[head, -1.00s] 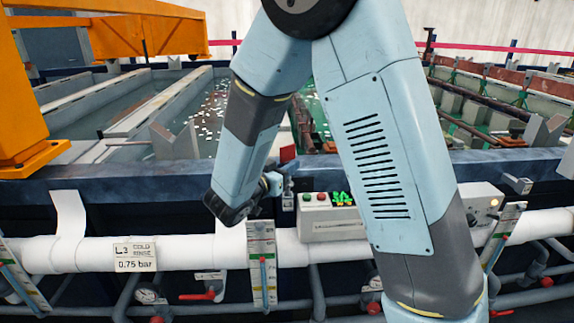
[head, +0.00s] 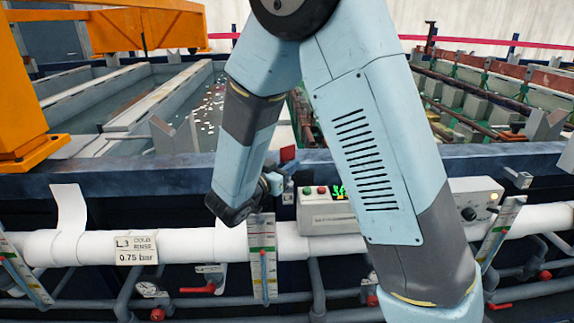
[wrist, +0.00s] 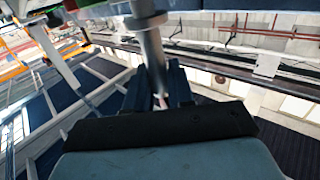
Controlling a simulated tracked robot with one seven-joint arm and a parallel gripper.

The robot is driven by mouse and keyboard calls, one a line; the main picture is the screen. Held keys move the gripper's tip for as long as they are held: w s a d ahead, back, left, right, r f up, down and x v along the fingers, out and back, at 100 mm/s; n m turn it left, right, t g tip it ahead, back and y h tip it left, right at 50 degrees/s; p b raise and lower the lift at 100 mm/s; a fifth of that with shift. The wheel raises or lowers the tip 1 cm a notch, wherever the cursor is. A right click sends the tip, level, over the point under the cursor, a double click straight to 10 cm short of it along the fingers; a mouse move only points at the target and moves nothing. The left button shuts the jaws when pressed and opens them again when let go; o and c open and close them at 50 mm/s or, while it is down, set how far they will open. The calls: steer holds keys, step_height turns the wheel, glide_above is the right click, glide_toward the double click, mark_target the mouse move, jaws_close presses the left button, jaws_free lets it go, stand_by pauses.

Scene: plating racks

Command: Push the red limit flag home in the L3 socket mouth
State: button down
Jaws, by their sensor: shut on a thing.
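The red limit flag (head: 288,153) shows as a small red plate at the front rail, just above my gripper (head: 277,183). My gripper reaches in from the left and is shut on the flag's grey stem. In the wrist view the dark fingers (wrist: 160,88) close around a grey round stem (wrist: 152,48) with a wider collar near the top edge. A small pale block (head: 288,194) sits right below the fingers, probably the socket. The stem's lower end and the socket mouth are hidden, so I cannot tell how deep the stem sits.
A grey control box (head: 325,212) with green digits stands close right of the gripper. A scale gauge (head: 263,255) hangs below the wrist. Tanks lie behind the rail (head: 110,178).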

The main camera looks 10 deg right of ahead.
mark_target(286, 153)
steer(key=shift+f, duration=0.45)
steer(key=shift+r, duration=0.15)
steer(key=shift+r, duration=2.15)
steer(key=shift+r, duration=0.15)
steer(key=shift+f, duration=2.4)
stand_by(0.7)
steer(key=c, duration=0.9)
jaws_free()
steer(key=v, duration=1.3)
steer(key=shift+s+a, duration=0.25)
steer(key=shift+a, duration=0.1)
